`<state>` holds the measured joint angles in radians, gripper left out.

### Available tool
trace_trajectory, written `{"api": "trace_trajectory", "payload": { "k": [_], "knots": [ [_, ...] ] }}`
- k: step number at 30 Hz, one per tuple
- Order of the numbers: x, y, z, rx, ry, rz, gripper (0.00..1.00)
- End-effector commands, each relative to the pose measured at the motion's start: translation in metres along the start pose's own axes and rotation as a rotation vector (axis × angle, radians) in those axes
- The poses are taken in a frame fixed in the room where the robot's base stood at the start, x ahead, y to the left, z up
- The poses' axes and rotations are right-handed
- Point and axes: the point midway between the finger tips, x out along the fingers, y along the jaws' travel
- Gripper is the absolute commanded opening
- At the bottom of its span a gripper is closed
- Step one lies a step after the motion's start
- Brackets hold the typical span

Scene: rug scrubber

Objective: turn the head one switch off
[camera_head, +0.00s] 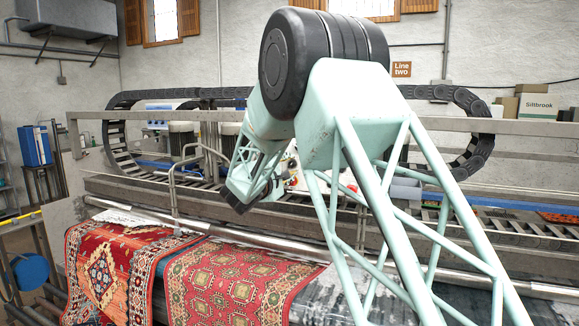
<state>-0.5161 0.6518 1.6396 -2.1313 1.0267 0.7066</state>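The head one switch cannot be made out. A pale control panel with small red and green spots (293,170) shows in part behind my arm, near the middle of the picture. My mint-green arm crosses in front of the machine and covers much of this area. The far end of my arm reaches down toward the machine, just left of the panel.
Two red patterned rugs (233,283) lie on the machine bed at the front. A metal rail (190,237) runs along the bed, with a bent tube guard (172,185) behind it. Black cable chains (470,150) loop behind. A Siltbrook box (537,106) stands at the far right.

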Motion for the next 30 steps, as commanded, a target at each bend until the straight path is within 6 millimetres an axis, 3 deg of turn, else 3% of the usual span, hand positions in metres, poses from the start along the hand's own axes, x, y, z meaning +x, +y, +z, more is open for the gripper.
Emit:
{"api": "trace_trajectory", "payload": {
  "k": [11,19,30],
  "knots": [
    [0.0028,-0.0005,0.0002,0.000,0.000,0.000,0.29],
    [0.0027,-0.0004,0.0003,0.000,0.000,0.000,0.06],
    [0.0027,-0.0010,0.0004,-0.023,-0.001,0.000,0.05]
  ]
}}
